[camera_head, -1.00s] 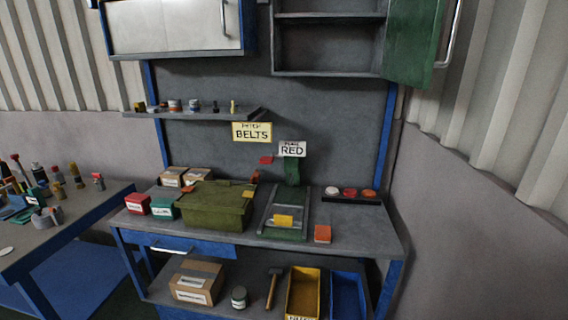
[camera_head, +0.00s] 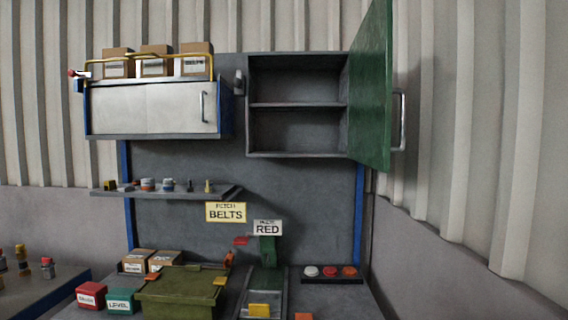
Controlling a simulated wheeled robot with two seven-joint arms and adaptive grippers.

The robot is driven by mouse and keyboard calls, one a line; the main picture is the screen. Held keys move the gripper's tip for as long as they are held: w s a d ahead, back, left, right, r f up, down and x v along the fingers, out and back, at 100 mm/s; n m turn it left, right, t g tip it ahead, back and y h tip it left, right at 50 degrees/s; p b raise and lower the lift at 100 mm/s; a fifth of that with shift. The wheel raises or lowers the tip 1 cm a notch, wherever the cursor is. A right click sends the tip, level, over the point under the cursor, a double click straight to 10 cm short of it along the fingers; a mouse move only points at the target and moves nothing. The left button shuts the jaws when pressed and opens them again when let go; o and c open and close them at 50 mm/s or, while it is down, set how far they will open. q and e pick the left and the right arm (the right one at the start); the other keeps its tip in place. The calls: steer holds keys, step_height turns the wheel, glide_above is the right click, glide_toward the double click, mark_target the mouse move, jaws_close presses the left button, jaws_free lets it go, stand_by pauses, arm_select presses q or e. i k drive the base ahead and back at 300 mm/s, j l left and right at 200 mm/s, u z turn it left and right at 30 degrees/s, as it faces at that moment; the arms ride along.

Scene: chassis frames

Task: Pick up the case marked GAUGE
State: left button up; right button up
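A small red case (camera_head: 91,295) stands at the left end of the workbench, with a white label that is too blurred to read for certain. A teal case (camera_head: 123,300) marked LEVEL stands just to its right. I cannot clearly read GAUGE on any case in view. Neither of my grippers shows in the head view.
An olive-green box (camera_head: 180,295) stands right of the cases, with cardboard boxes (camera_head: 138,261) behind. A narrow shelf (camera_head: 160,192) holds small items. The upper right cabinet (camera_head: 297,104) is empty, its green door (camera_head: 371,90) open. The left cabinet (camera_head: 150,108) is shut.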

mark_target(90, 295)
steer(key=j+u, duration=0.25)
steer(key=j, duration=0.2)
steer(key=i+j+u, duration=0.25)
steer(key=j, duration=0.15)
steer(key=j+u, duration=0.25)
steer(key=j, duration=0.2)
